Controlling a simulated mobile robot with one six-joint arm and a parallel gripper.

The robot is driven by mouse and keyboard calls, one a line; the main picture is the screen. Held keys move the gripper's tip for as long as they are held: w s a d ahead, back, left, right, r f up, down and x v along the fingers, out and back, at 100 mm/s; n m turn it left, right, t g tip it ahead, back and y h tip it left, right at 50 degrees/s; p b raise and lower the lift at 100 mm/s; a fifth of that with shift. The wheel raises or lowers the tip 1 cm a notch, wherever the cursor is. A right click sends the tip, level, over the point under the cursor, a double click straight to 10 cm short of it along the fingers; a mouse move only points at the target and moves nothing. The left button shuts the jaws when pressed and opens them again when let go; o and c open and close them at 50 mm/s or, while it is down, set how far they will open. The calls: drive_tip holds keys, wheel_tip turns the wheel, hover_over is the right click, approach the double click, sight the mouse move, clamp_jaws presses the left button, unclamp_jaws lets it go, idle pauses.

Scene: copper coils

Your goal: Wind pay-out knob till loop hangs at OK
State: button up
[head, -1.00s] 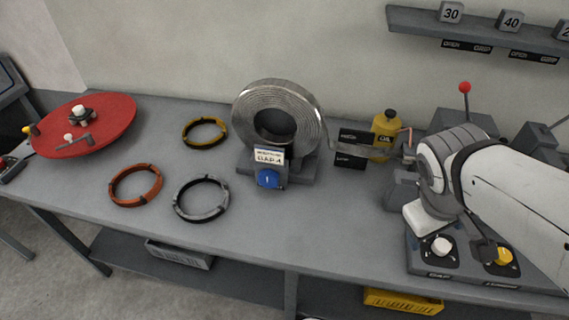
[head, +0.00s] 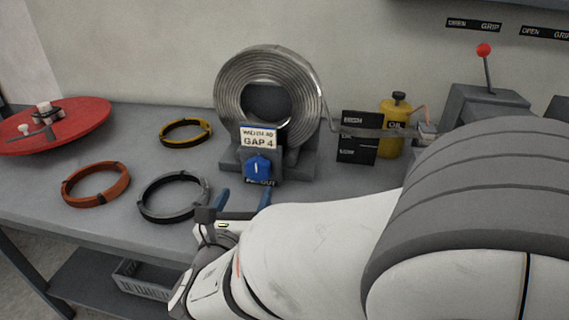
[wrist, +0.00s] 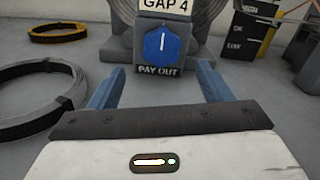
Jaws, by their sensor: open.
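The blue pay-out knob (head: 257,168) sits on a grey block under a "GAP 4" sign, in front of the steel coil (head: 228,90). In the wrist view the knob (wrist: 161,43) has its white mark roughly upright. My gripper (head: 244,197) is open and empty, its blue fingers pointing at the block from the near side, apart from the knob. The metal strip (head: 372,132) runs from the coil to the right, sagging little, across the middle of a black gauge board (head: 357,152).
A yellow oil can (head: 391,142) stands right of the board. Yellow (head: 186,133), orange (head: 96,185) and grey (head: 174,197) rings lie left of the coil. A red turntable (head: 60,127) is at far left. My arm hides the right bench. A red-knobbed lever (head: 484,51) stands behind it.

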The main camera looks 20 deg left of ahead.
sight(256, 172)
drive_tip(key=w, duration=0.7)
drive_tip(key=shift+w+a, duration=0.25)
drive_tip(key=shift+a, duration=0.15)
